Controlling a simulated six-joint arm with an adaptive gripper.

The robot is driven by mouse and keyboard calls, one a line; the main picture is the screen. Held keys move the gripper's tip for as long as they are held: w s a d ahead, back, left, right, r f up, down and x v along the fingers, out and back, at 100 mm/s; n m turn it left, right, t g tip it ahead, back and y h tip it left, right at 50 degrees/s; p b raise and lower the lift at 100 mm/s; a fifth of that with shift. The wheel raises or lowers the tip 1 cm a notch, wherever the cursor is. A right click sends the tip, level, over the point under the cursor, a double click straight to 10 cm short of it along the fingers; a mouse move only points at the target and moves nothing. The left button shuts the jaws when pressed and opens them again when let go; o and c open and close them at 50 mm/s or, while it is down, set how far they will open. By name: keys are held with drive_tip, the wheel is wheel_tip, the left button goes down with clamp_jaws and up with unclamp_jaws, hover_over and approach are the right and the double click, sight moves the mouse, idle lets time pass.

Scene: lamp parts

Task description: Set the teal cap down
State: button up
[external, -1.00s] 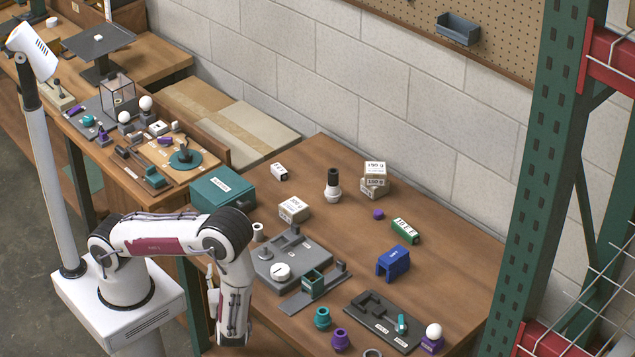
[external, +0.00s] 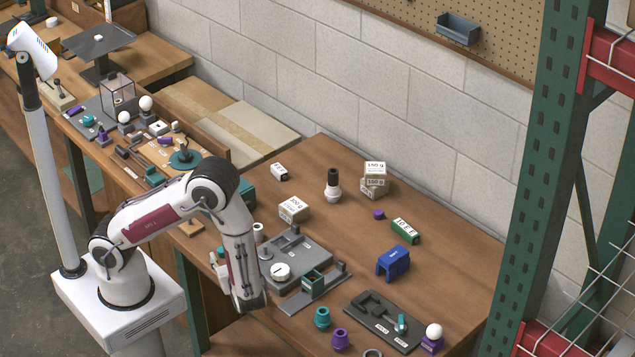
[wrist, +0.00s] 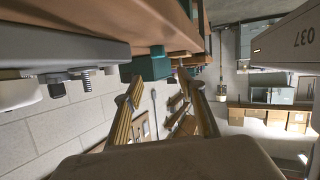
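A teal cup-shaped part (external: 322,318), possibly the teal cap, stands near the table's front edge in the external view, beside a purple one (external: 340,340). My gripper is low beside the table's left edge, largely hidden by my forearm in the external view. A small teal patch (external: 221,252) shows near my wrist there; I cannot tell what it is. In the wrist view, the two fingers of my gripper (wrist: 165,82) are spread apart, with no held part visible between them. A teal box (wrist: 151,64) shows beyond them.
A grey fixture (external: 310,252) with a white round part (external: 280,271) lies close to my arm. A dark tray (external: 372,325), a blue bracket (external: 393,262) and a green block (external: 405,230) lie further right. The middle of the table has bare room.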

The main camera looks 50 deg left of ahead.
drive_tip(key=shift+w+r+g+h, duration=0.15)
drive_tip(key=shift+r+g+h, duration=0.15)
drive_tip(key=shift+h, duration=0.1)
drive_tip(key=shift+s+d+f+m, duration=0.15)
drive_tip(key=shift+s+f+m, duration=0.05)
drive_tip(key=shift+f+m, duration=0.2)
drive_tip(key=shift+x, duration=1.35)
drive_tip(key=shift+d+f+x, duration=0.1)
drive_tip(key=shift+f+x, duration=0.1)
drive_tip(key=shift+x, duration=1.1)
drive_tip(key=shift+d+f+x, duration=0.1)
drive_tip(key=shift+f+x, duration=0.05)
drive_tip(key=shift+x, duration=1.15)
drive_tip(key=shift+w, duration=0.1)
drive_tip(key=shift+d, duration=0.1)
drive_tip(key=c, duration=0.9)
